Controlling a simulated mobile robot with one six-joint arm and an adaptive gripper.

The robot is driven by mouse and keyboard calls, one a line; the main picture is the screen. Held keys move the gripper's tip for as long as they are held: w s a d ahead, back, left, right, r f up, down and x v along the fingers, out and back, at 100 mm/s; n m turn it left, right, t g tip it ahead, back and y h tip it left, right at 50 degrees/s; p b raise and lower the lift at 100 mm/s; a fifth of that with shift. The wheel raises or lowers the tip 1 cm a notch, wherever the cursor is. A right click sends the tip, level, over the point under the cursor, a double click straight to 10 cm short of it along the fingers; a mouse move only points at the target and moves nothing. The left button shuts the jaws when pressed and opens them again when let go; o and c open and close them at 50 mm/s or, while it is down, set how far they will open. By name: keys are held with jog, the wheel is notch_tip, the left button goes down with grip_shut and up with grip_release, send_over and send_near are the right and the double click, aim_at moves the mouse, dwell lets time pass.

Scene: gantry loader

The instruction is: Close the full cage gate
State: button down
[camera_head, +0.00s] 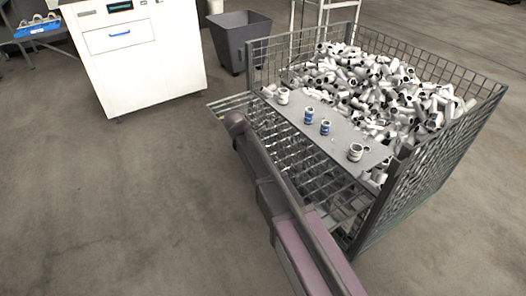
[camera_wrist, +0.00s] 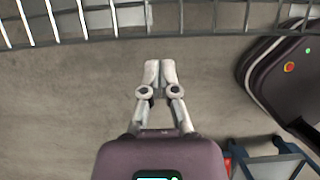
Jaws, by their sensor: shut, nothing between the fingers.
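The wire cage (camera_head: 425,195) stands at the right in the head view, heaped with white and grey pipe fittings (camera_head: 375,85). On its near side a mesh gate panel (camera_head: 275,140) shows below the grey board, its left end (camera_head: 225,104) sticking out past the cage corner. My arm covers part of it, so its exact angle is hard to tell. In the wrist view my gripper (camera_wrist: 160,68) is shut and empty above the floor, apart from a curved mesh edge (camera_wrist: 100,38) across the top. My gripper's tips do not show in the head view.
A grey board (camera_head: 340,138) along the cage's near side carries several small white and blue cups (camera_head: 309,115). A white cabinet (camera_head: 140,60) and a dark bin (camera_head: 240,42) stand behind. A blue tray (camera_head: 38,28) is at far left. The floor at left is clear.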

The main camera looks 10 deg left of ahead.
jog(key=shift+s+a+r+p, duration=1)
jog(key=shift+s+a+r, duration=0.2)
jog(key=shift+r, duration=0.15)
jog(key=s+d+f+m+g+y, duration=0.1)
jog(key=s+d+m, duration=0.4)
jog(key=d+m, duration=0.55)
jog(key=s+d+m+g+y, duration=0.1)
jog(key=s+d+m, duration=0.45)
jog(key=d, duration=0.85)
jog(key=s+d+f+m+g+y, duration=0.1)
jog(key=s+d+m, duration=0.3)
jog(key=d+m, duration=0.7)
notch_tip(320, 180, up, 18)
jog(key=p, duration=1.7)
jog(key=shift+w+d+p, duration=0.15)
jog(key=shift+d+p, duration=0.15)
jog(key=shift+d, duration=0.05)
